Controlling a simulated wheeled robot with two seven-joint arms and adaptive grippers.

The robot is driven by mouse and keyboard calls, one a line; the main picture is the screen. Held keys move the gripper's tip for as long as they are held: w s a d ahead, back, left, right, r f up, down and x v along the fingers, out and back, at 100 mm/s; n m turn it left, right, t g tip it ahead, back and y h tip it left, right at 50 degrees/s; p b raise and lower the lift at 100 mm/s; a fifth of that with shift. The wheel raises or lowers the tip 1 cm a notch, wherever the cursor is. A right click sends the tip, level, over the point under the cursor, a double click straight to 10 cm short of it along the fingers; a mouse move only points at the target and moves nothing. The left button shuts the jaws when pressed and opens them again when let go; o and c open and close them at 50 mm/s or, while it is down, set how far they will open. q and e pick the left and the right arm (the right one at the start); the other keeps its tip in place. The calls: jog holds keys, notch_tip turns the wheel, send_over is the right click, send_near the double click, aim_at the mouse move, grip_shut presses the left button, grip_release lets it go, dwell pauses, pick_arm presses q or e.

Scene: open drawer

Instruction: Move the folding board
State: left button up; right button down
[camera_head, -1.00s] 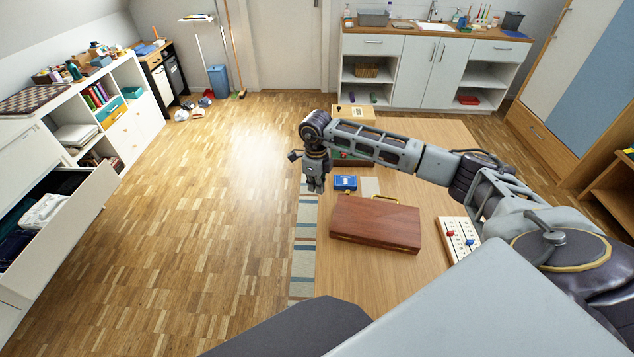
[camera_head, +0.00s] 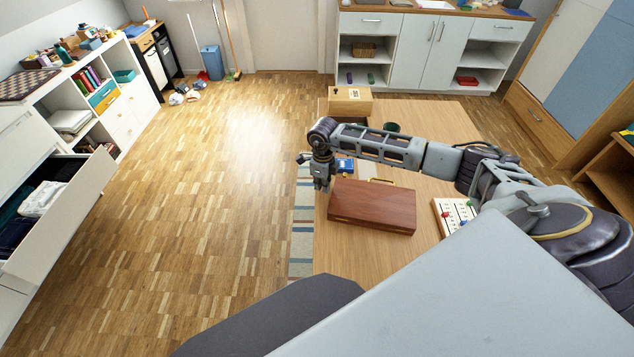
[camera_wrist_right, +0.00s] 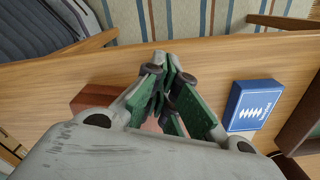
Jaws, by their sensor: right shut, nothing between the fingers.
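The reddish-brown wooden case with a gold handle, which looks like the folding board (camera_head: 372,207), lies flat on the wooden table. My right gripper (camera_head: 321,186) hangs just left of the case's far-left corner, pointing down. In the right wrist view its green-padded fingers (camera_wrist_right: 163,95) are shut with nothing between them. A reddish-brown piece at left there (camera_wrist_right: 92,97), partly hidden by the gripper, looks like the case's corner. I cannot tell whether they touch. My left gripper is not in view.
A blue card box (camera_head: 345,165) lies beyond the case; it also shows in the right wrist view (camera_wrist_right: 253,105). A white board with pegs (camera_head: 455,214) lies to its right. A wooden box (camera_head: 350,101) stands at the table's far end. A striped rug (camera_head: 301,240) borders the table.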

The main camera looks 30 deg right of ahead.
jog(key=shift+s+d, duration=0.25)
jog(key=shift+s, duration=0.1)
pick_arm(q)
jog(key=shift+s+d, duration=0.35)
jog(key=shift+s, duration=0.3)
